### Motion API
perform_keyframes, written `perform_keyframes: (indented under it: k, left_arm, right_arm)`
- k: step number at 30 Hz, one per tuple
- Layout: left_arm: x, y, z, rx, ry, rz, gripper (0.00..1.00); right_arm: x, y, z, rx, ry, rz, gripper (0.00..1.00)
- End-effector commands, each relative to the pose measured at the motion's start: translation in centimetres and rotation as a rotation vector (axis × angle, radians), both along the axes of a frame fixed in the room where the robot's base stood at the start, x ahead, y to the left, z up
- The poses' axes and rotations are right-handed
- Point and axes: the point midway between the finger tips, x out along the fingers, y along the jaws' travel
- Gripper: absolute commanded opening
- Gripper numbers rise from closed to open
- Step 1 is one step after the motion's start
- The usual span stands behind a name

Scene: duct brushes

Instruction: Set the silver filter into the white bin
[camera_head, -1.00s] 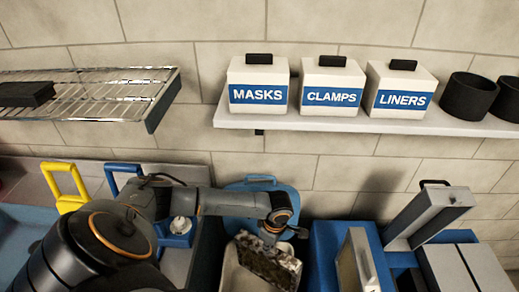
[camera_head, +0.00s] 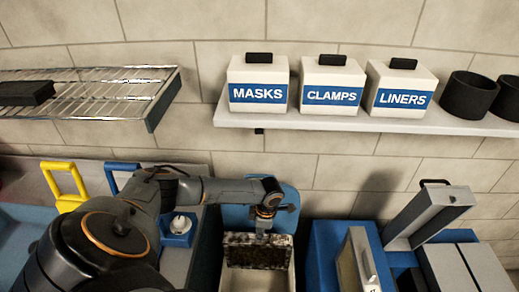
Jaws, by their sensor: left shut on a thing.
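My left gripper (camera_head: 264,228) comes down over the white bin and is shut on the top edge of the silver filter. The silver filter (camera_head: 257,252) is a flat, dark-speckled panel with a pale rim, held upright and facing me. The white bin (camera_head: 258,282) is at the bottom centre, its lower part cut off by the frame. The filter is at the back of the bin's opening, and I cannot tell whether it touches the bin. My right gripper is out of view.
A blue panel (camera_head: 283,199) stands behind the bin. A blue unit (camera_head: 322,240) with an upright grey filter-like panel (camera_head: 357,262) stands close on the right. A shelf (camera_head: 300,122) with labelled boxes hangs above.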

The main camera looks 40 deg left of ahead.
Motion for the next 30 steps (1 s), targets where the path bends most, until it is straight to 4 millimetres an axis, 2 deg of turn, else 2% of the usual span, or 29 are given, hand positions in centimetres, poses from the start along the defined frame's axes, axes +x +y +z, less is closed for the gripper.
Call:
perform_keyframes:
  k: [1, 8, 30]
  left_arm:
    - [0.1, 0.0, -0.6, 0.000, -0.003, 0.000, 0.00]
    - [0.2, 0.0, -1.9, 0.000, -0.003, -0.001, 0.00]
    - [0.0, 0.0, -7.6, -0.001, -0.001, -0.001, 0.00]
  right_arm:
    - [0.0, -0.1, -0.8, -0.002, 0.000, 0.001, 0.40]
    - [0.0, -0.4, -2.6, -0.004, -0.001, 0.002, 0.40]
    - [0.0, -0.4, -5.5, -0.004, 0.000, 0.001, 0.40]
